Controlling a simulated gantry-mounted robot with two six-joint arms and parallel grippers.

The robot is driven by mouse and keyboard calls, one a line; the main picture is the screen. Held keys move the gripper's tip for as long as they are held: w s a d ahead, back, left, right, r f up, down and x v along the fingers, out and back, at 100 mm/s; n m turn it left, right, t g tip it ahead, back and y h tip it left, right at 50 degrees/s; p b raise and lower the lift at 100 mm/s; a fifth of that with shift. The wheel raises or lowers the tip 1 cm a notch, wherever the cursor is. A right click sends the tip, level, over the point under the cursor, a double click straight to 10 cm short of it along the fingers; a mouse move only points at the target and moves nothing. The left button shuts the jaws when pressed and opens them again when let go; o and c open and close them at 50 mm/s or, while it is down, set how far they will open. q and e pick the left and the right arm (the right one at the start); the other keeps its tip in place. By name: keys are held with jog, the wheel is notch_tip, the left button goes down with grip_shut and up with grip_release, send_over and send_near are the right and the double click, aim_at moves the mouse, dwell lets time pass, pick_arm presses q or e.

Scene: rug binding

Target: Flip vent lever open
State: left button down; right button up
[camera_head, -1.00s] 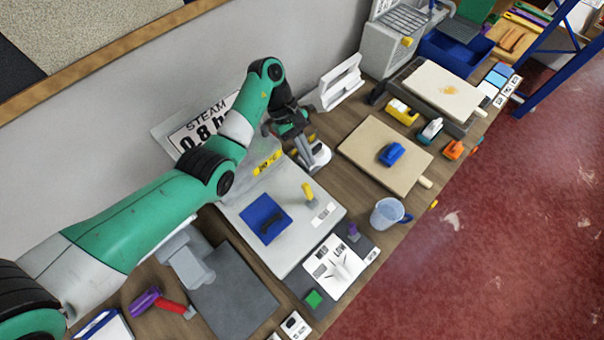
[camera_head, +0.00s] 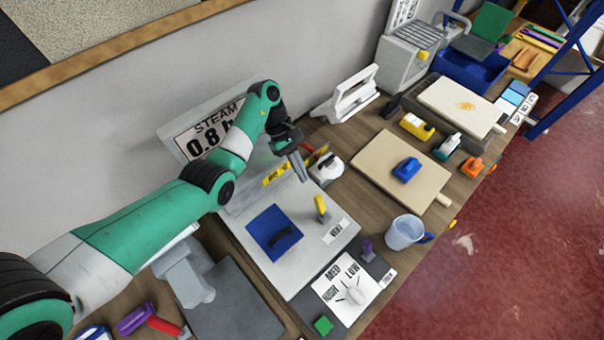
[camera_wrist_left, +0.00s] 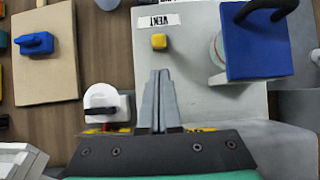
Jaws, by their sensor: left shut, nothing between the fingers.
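The yellow vent lever (camera_head: 321,208) stands on the grey steam unit's top plate (camera_head: 318,258), beside the white VENT label (camera_head: 337,230). In the left wrist view, the lever (camera_wrist_left: 159,41) shows as a small yellow block below the VENT label (camera_wrist_left: 159,20). My left gripper (camera_head: 303,174) is shut and empty above the back edge of the plate, behind the lever and apart from it. In the left wrist view its closed fingertips (camera_wrist_left: 158,74) point toward the lever. My right gripper is out of view.
A blue pad with a dark handle (camera_head: 274,233) sits on the plate left of the lever. A white round device (camera_head: 327,168) with a dark handle stands close right of my gripper. A steam gauge sign (camera_head: 206,130) rises behind. A clear cup (camera_head: 404,232) stands at right.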

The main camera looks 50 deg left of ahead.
aim_at(320, 204)
pick_arm(q)
jog(key=b+x, duration=0.3)
jog(key=x, duration=0.2)
jog(key=shift+d+f, duration=0.1)
jog(key=shift+f, duration=0.25)
jog(key=shift+d+f, duration=0.5)
jog(key=shift+f, duration=0.05)
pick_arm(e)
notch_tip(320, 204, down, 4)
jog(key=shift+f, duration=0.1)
